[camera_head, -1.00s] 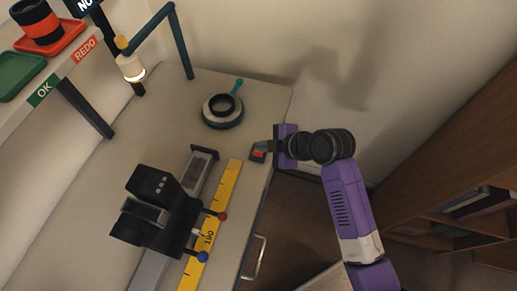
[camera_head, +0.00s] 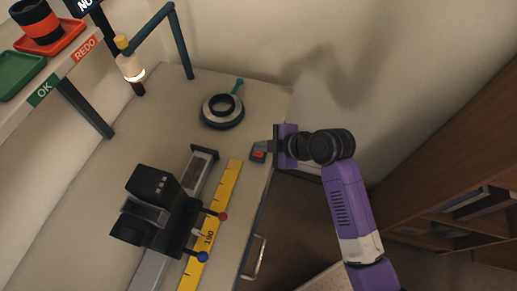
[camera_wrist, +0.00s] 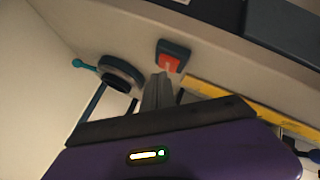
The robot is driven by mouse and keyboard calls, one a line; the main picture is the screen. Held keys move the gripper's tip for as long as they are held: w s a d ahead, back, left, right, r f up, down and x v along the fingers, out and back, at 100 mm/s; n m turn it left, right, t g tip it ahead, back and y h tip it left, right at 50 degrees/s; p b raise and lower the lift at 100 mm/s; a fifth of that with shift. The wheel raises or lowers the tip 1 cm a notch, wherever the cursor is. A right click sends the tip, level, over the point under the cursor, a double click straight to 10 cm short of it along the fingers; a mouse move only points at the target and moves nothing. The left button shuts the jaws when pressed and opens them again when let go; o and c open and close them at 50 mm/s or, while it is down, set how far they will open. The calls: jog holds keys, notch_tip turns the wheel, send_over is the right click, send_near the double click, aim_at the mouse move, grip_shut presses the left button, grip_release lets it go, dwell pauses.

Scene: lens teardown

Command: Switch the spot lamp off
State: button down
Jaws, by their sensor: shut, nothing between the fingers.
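The spot lamp (camera_head: 131,66) hangs from a teal arm at the back left, and its lower rim glows white. A small dark switch box with a red rocker (camera_head: 258,154) sits near the bench's right edge. In the wrist view the switch (camera_wrist: 170,56) lies just beyond my fingertips, its rocker bright orange-red. My gripper (camera_head: 268,148) is shut and empty, with its fingers pointing at the switch. I cannot tell whether the fingertips touch the rocker. I cannot see a cable joining the switch to the lamp.
A round grey ring with a teal handle (camera_head: 222,111) lies behind the switch. A yellow ruler (camera_head: 222,200) and a black device (camera_head: 155,215) on a rail stand in front. A shelf with a red tray (camera_head: 62,40) and a green tray (camera_head: 18,77) is at upper left.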

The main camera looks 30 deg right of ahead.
aim_at(261, 153)
jog(key=shift+f, duration=0.45)
jog(key=shift+b, duration=0.3)
jog(key=shift+r+p, duration=0.45)
jog(key=shift+r, duration=0.1)
notch_tip(261, 153, up, 6)
jog(key=p, duration=0.5)
dwell(0.7)
